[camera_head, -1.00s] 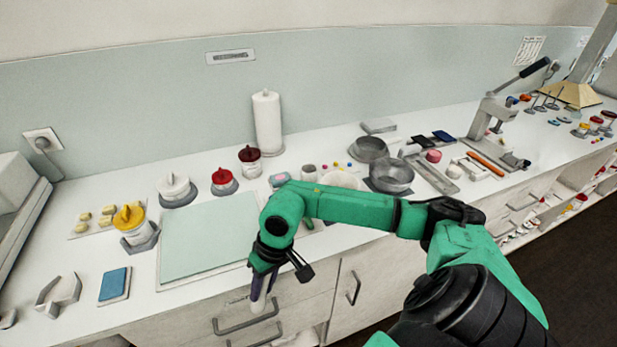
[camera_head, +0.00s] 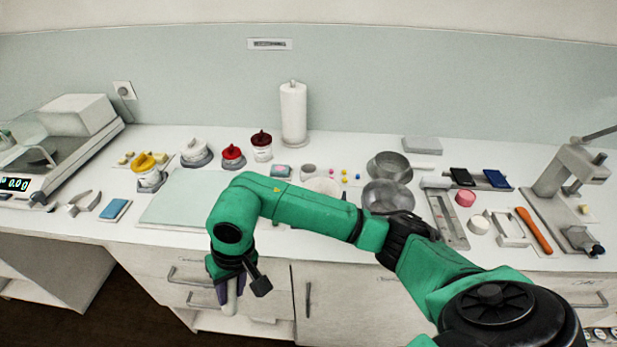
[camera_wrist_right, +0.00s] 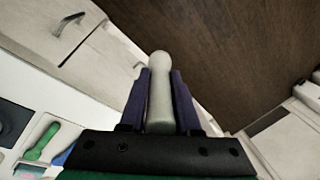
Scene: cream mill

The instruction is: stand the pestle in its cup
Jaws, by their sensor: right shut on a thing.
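My right gripper (camera_head: 231,292) is shut on the pale grey pestle (camera_wrist_right: 160,97), which has a rounded knob at its end. In the head view the pestle (camera_head: 231,300) hangs roughly upright below the gripper, in front of the drawers and off the counter. A small grey cup (camera_head: 308,170) stands on the counter behind my right arm, apart from the pestle. A white bowl (camera_head: 323,185) beside it is partly hidden by the arm. My left gripper is not in view.
A pale green mat (camera_head: 170,207) lies left of my arm. Lidded jars, including a red-topped one (camera_head: 232,155), stand behind it. Metal pans (camera_head: 388,196) sit right of the cup. A paper roll (camera_head: 293,115) stands at the back. The counter's front edge lies between pestle and cup.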

